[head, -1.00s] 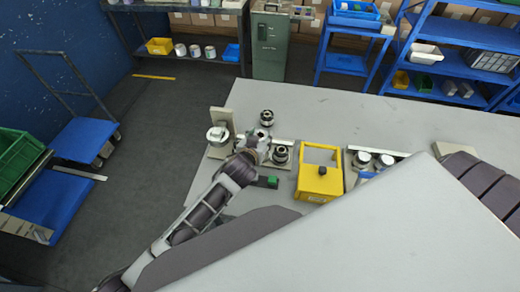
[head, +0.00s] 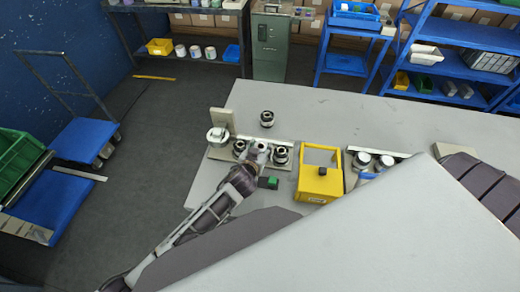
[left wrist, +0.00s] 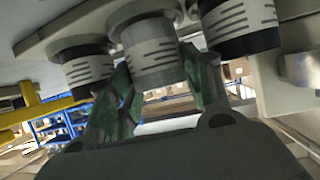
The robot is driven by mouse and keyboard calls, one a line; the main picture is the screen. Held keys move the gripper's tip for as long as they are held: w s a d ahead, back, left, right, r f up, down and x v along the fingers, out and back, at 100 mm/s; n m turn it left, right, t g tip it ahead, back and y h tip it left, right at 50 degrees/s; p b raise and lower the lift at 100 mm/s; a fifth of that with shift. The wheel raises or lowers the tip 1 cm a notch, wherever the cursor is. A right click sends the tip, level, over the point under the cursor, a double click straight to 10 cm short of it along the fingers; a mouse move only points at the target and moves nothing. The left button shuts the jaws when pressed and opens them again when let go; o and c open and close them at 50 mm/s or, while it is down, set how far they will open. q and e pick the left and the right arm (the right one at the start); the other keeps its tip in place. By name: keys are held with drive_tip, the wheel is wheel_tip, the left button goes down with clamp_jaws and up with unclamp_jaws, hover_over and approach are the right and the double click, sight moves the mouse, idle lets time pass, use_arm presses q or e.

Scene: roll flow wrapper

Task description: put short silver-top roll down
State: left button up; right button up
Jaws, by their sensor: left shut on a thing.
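My left gripper (head: 258,149) is over a pale holder plate (head: 220,155) on the grey table. In the left wrist view, its fingers (left wrist: 160,88) are shut around a silver-ended roll (left wrist: 150,52) with a striped pale label. This roll is between two black-ended rolls, one at the left (left wrist: 82,68) and one at the right (left wrist: 240,25). They also show in the head view, at the right (head: 280,155) and left (head: 239,148) of the gripper. I cannot tell whether the held roll's base touches the plate. My right gripper is not in view.
Another black-topped roll (head: 267,119) stands alone behind the holder. A white-topped cylinder (head: 218,135) is at the holder's left end.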

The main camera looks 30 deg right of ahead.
use_arm(q)
drive_tip(key=shift+f, duration=0.25)
drive_tip(key=shift+f, duration=0.15)
drive_tip(key=o, duration=0.8)
drive_tip(key=shift+r, duration=0.2)
drive_tip(key=shift+v, duration=5.95)
